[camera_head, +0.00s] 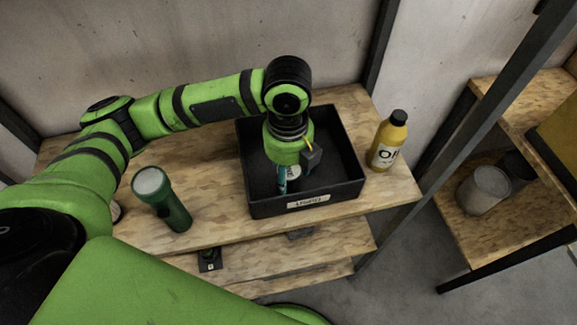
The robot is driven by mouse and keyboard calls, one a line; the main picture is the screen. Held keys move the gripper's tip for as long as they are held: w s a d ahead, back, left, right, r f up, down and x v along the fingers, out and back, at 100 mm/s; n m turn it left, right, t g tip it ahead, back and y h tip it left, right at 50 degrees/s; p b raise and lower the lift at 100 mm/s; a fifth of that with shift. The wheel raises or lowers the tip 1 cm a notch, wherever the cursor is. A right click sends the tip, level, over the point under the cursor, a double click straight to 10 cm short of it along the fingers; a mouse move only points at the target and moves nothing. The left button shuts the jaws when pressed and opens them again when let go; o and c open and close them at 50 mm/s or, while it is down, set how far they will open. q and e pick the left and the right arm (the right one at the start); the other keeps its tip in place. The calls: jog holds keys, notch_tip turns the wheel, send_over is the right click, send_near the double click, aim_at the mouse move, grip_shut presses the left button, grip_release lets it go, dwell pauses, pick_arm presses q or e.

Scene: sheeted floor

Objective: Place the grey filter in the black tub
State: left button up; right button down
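The black tub (346,187) stands on the wooden shelf, with a white label on its front wall. My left arm reaches in from the left, and its gripper (291,179) points down inside the tub. A small pale and dark round item (294,171) shows at the fingers, mostly hidden by the wrist. It may be the grey filter, but I cannot tell, nor whether the fingers grip it or whether it touches the tub floor. The rest of the visible tub floor is bare. My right gripper is not in view.
A green flashlight (163,199) stands left of the tub, and a yellow oil bottle (388,142) stands right of it. A grey can (484,189) sits on a separate shelf at the right. A small dark item (209,260) lies on a lower board. Dark metal posts flank the shelf.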

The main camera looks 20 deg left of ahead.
pick_arm(q)
notch_tip(320, 180, up, 12)
jog(key=b, duration=0.1)
jog(key=shift+r, duration=0.15)
dwell(0.5)
